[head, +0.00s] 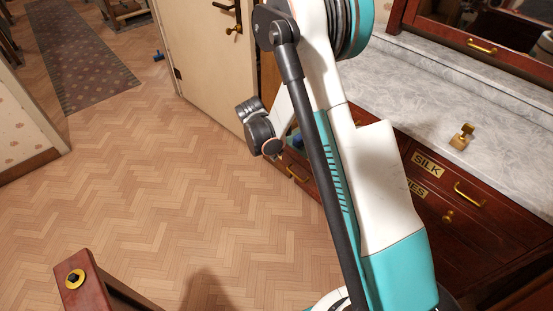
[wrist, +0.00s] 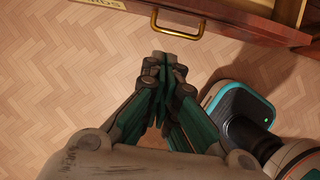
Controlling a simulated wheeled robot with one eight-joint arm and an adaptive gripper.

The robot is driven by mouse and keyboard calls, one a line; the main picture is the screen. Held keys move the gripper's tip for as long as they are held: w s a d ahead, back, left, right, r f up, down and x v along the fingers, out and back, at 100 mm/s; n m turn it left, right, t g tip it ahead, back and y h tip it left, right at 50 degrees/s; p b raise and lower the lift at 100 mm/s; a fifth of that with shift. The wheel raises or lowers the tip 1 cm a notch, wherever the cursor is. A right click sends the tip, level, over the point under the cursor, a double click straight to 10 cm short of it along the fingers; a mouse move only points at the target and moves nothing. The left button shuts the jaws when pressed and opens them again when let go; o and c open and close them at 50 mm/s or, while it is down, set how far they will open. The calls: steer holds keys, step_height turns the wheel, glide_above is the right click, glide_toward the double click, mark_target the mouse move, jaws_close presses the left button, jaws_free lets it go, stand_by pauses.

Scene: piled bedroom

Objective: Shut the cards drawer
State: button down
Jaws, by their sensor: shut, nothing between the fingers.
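The cards drawer (wrist: 235,22) shows at the top of the wrist view as a dark red wooden front. Its brass label (wrist: 100,4) is cut off by the frame and ends in "RDS". A brass bow handle (wrist: 178,24) hangs on the front. My gripper (wrist: 168,58) is shut and empty over the floor, its tips just short of the handle, with a small gap in the picture. In the head view, a low drawer front (head: 297,172) with a brass handle stands out beside my arm, partly hidden by it. The fingers are not clear there.
A marble-topped dresser (head: 480,120) with drawers labelled "SILK" and another partly hidden label stands at the right. A small brass object (head: 462,136) sits on the marble. A cream door (head: 208,60) is behind my arm. The parquet floor (head: 170,200) is clear at the left.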

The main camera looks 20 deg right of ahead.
steer(key=b, duration=0.4)
glide_toward(291, 158)
steer(key=s+a+f, duration=0.3)
steer(key=s+f, duration=0.1)
steer(key=f, duration=0.1)
steer(key=shift+w+d+r+b, duration=0.1)
steer(key=shift+w+d+b, duration=0.1)
steer(key=shift+d, duration=0.45)
steer(key=shift+w+d+r+b, duration=0.1)
steer(key=shift+w+d+r, duration=0.1)
steer(key=shift+d, duration=0.5)
steer(key=shift+w+d+r+b, duration=0.1)
steer(key=shift+w+d+b, duration=0.1)
steer(key=shift+d, duration=0.45)
steer(key=shift+d, duration=0.1)
steer(key=w+d, duration=0.4)
steer(key=d, duration=0.7)
steer(key=w+d, duration=0.4)
steer(key=d, duration=0.8)
steer(key=shift+w+b, duration=0.25)
steer(key=shift+b, duration=0.1)
